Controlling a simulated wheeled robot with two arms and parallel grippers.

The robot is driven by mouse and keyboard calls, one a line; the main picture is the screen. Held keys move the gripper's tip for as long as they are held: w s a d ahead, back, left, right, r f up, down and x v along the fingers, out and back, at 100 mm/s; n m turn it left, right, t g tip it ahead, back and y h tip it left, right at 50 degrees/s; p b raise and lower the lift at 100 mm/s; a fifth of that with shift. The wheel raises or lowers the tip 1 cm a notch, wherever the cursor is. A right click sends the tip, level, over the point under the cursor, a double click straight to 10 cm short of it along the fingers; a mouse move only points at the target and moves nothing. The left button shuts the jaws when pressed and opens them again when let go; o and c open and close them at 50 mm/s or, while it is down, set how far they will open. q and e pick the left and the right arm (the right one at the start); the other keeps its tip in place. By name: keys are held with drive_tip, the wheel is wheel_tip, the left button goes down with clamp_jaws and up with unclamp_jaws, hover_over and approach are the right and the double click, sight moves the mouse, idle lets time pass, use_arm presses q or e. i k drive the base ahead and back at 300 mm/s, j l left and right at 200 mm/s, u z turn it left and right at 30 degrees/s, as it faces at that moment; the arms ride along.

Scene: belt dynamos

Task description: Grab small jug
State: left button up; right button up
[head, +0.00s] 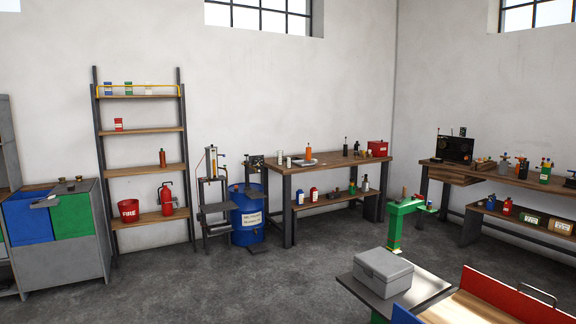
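I cannot pick out a small jug for certain at this distance. A small white container with a blue top (300,197) and a red container (314,194) stand upright on the lower shelf of the wooden workbench (335,164) against the back wall. A red container (507,206) and a darker one (490,203) stand on the lower shelf of the right bench. An orange bottle (308,154) stands on the back workbench top. Neither of my grippers shows in the head view.
A grey case (383,272) sits on a dark-topped table in front, beside a red-sided tray (505,293). A green stand (397,226) rises behind it. A blue drum (249,215), a tall shelf (143,131) and bins (72,216) line the left. The middle-left floor is clear.

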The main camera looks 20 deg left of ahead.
sight(288, 160)
drive_tip(key=i+l+u, duration=0.1)
drive_tip(key=i+u, duration=0.4)
drive_tip(key=i, duration=0.6)
drive_tip(key=i+j+u, duration=0.35)
drive_tip(key=i, duration=0.45)
drive_tip(key=i+u, duration=0.35)
drive_tip(key=i, duration=0.45)
drive_tip(key=i+l+u, duration=0.15)
drive_tip(key=i+u, duration=0.25)
drive_tip(key=i, duration=0.4)
drive_tip(key=i+z, duration=0.25)
drive_tip(key=i, duration=0.25)
drive_tip(key=i+z, duration=0.3)
drive_tip(key=i, duration=0.25)
drive_tip(key=i+j+z, duration=0.25)
drive_tip(key=i, duration=0.25)
drive_tip(key=i+l+u, duration=0.15)
drive_tip(key=i+l, duration=0.2)
drive_tip(key=i, duration=0.2)
drive_tip(key=i+l+u, duration=0.15)
drive_tip(key=i+l, duration=0.2)
drive_tip(key=i, duration=0.2)
